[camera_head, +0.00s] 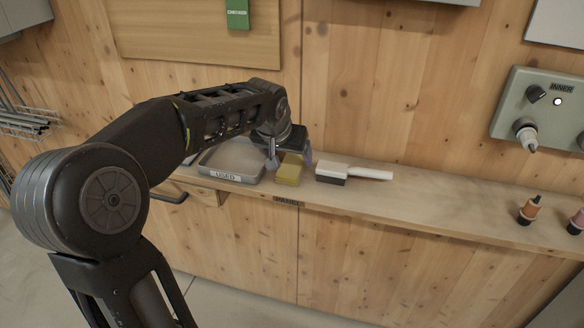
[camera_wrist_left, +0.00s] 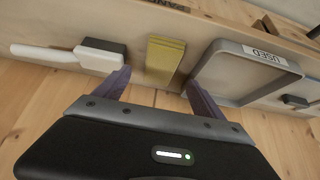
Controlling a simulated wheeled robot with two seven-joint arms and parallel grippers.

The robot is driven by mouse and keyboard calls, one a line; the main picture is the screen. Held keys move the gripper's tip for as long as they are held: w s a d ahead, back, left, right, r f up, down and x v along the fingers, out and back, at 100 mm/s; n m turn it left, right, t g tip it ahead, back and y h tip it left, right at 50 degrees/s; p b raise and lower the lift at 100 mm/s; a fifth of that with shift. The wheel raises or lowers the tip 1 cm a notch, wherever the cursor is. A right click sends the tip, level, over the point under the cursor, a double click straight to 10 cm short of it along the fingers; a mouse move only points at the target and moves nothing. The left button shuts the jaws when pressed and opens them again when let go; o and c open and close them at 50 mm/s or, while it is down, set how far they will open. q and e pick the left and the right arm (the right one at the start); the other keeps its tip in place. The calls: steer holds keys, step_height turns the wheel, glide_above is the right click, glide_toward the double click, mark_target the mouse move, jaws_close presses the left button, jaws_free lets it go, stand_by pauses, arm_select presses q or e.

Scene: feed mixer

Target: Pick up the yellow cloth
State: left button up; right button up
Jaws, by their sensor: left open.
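The yellow cloth (camera_head: 288,173) is a folded block on the wooden shelf, between a grey tray and a white brush. It also shows in the left wrist view (camera_wrist_left: 162,62), upper middle, ahead of the gap between my fingers. My left gripper (camera_head: 287,157) is open above and around the cloth's upper end in the head view. In the left wrist view its two fingers (camera_wrist_left: 158,90) are spread wide with nothing between them. I cannot tell whether they touch the cloth. My right gripper is not in view.
The grey tray (camera_head: 230,179), labelled USED, stands close left of the cloth. The brush (camera_head: 352,173) with a white handle lies close right. Two small bottles, one orange-brown (camera_head: 529,208), stand farther right. The wooden wall is right behind the shelf (camera_head: 430,200), whose middle is clear.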

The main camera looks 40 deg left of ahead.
mark_target(292, 165)
arm_select(q)
steer(key=shift+w+f, duration=0.1)
steer(key=p+x, duration=0.1)
steer(key=x, duration=0.4)
stand_by(0.3)
steer(key=shift+c, duration=0.3)
steer(key=c, duration=1.4)
